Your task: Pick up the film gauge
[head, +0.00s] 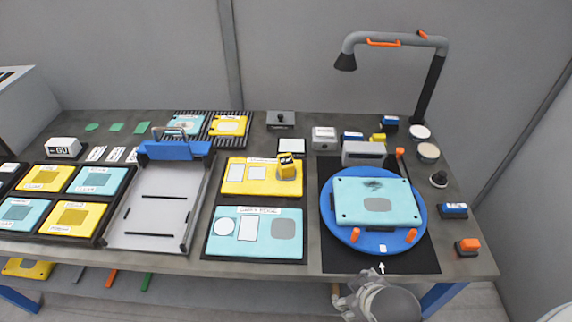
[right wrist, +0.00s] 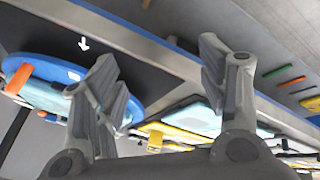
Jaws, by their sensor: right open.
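A small yellow device with a dark labelled top (head: 287,166), which looks like the film gauge, stands on the right part of the yellow board (head: 233,188). My right gripper (head: 372,284) is at the table's front edge, below the turntable and well to the right of and nearer than the device. In the right wrist view the right gripper (right wrist: 165,85) has its two fingers spread with nothing between them. My left gripper is not in view.
A blue turntable (head: 331,222) carries a teal plate (head: 350,204) on a black mat (head: 425,255). A teal board (head: 255,250) lies in front of the yellow board. A grey tray (head: 150,232) with a blue clamp bar is at left. A lamp arm (head: 432,80) rises at back right.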

